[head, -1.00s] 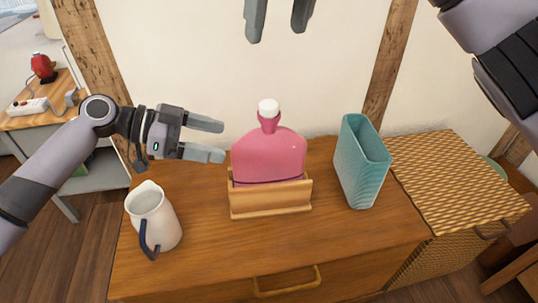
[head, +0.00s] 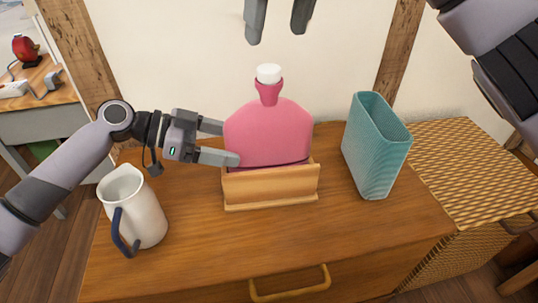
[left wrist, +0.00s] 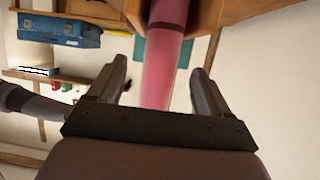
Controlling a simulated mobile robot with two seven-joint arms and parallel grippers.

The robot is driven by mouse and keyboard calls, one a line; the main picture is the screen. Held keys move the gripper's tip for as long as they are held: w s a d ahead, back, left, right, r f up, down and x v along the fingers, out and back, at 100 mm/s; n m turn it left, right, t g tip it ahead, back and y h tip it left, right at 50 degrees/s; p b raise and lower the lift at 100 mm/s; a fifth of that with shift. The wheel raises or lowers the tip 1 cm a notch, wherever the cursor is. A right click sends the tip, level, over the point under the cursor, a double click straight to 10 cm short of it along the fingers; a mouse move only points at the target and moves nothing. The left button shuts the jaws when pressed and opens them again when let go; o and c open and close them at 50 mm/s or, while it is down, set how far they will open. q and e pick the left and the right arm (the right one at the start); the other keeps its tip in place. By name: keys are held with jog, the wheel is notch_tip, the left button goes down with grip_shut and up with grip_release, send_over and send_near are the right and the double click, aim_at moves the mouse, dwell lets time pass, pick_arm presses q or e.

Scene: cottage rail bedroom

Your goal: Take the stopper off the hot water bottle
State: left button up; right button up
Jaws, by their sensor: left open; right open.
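The pink hot water bottle (head: 268,132) stands upright in a wooden holder (head: 270,187) on the dresser. Its white stopper (head: 269,73) sits on top of the neck. My left gripper (head: 222,142) is open at the bottle's left side, its fingers reaching to the edge of the body. In the left wrist view the bottle (left wrist: 165,75) lies between the two open fingers (left wrist: 162,85), with gaps showing on both sides. My right gripper (head: 279,20) is open and empty at the top of the head view, above the stopper.
A white jug (head: 135,212) with a blue handle stands on the dresser (head: 200,250) at the front left, below my left arm. A teal vase (head: 375,148) stands right of the holder. A woven basket (head: 465,170) is further right.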

aim_at(245, 147)
pick_arm(q)
jog(key=shift+x, duration=2.25)
grip_shut()
